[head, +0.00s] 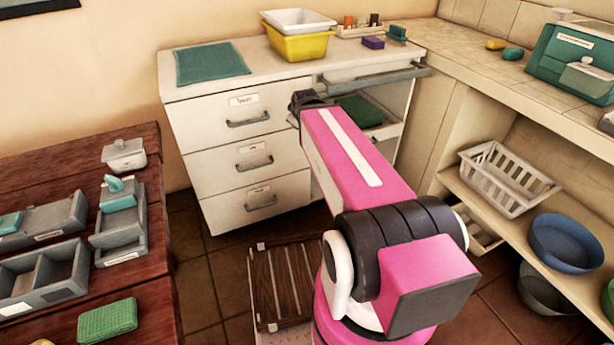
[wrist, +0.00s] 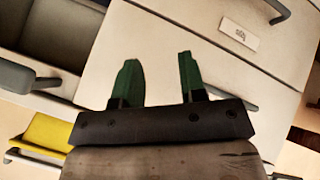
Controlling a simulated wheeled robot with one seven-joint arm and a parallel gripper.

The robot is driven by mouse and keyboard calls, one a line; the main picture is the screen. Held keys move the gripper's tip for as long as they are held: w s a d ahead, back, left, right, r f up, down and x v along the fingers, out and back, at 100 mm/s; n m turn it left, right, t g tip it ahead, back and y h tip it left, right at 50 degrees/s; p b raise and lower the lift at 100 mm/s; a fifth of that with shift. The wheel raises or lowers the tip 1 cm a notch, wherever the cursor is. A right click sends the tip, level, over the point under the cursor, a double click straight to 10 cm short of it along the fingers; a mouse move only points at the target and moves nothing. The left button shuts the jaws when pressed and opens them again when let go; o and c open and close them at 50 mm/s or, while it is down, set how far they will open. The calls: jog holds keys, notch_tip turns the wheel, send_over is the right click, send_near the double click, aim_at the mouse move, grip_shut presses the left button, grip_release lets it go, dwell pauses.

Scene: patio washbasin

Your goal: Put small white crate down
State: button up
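A white slatted crate (head: 508,182) sits tilted in appearance at the edge of the right-hand shelf. Part of another pale crate (head: 484,238) shows below it, mostly hidden by the shelf and my arm. I cannot tell which one is the small white crate. My gripper's dark end shows in the head view beside the white drawer cabinet (head: 236,158), its fingers hidden there. In the wrist view my gripper (wrist: 156,78) has two green fingers apart with nothing between them, in front of a white drawer front (wrist: 215,75). No crate shows in the wrist view.
A white tub in a yellow tub (head: 301,46) and a green cloth (head: 211,63) are on the cabinet top. A grey handle (head: 380,76) sticks out at the cabinet's right. A wooden table (head: 150,290) with grey trays is at left. A blue bowl (head: 565,244) is on the shelf.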

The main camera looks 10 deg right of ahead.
jog(key=s+f+m+g, duration=0.8)
jog(key=s+f, duration=0.5)
jog(key=f, duration=0.3)
